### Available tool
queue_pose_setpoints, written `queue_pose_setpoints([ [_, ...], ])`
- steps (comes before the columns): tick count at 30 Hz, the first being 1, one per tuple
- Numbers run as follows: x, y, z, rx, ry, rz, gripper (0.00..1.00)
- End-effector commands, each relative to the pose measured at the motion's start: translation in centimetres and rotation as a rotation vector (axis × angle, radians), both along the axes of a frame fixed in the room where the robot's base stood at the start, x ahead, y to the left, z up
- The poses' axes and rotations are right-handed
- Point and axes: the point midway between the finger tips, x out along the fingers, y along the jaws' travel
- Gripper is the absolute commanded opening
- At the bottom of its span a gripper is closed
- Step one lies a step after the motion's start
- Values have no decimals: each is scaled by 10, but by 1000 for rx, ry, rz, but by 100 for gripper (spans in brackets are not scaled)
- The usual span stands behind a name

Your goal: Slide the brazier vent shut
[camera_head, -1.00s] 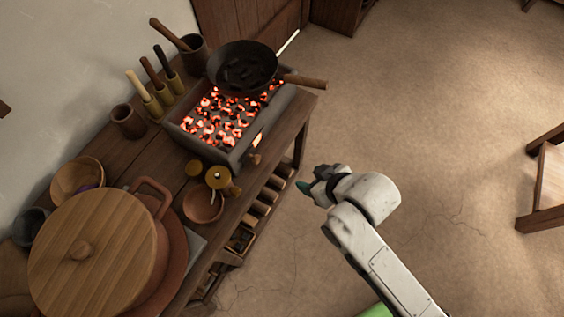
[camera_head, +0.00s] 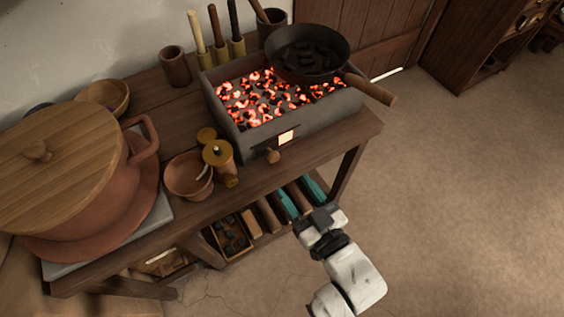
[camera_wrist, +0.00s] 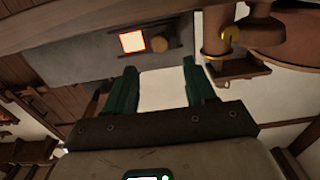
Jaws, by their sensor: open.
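The brazier (camera_head: 315,125) is a grey box of glowing coals on the wooden table. Its vent opening (camera_head: 286,138) glows in the front wall, so the vent is at least partly open. A round wooden knob (camera_head: 272,156) sticks out just left of the opening. In the wrist view, which looks turned over, the glowing opening (camera_wrist: 132,41) is left of the knob (camera_wrist: 160,44), on a dark slide strip. My gripper (camera_head: 300,195) is open and empty, with teal fingers apart, below and in front of the brazier. Its fingers (camera_wrist: 160,82) also show in the wrist view, clear of the knob.
A black pan (camera_head: 308,52) sits over the brazier's back right, its handle (camera_head: 370,88) jutting past the table edge. A brass mill (camera_head: 218,160) and clay bowl (camera_head: 188,175) stand left of the knob. A lower shelf holds several blocks. The floor (camera_head: 460,190) at right is open.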

Motion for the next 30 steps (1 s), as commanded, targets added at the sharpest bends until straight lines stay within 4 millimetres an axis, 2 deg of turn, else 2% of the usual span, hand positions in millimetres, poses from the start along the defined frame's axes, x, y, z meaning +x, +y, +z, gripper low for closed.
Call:
queue_pose_setpoints([
  [9, 48, 32, 0, 1, -1, -1, 55],
  [15, 66, 44, 0, 0, 1, 0, 55],
  [27, 71, 48, 0, 0, 2, -1, 55],
  [30, 71, 48, 0, -1, 2, -1, 46],
])
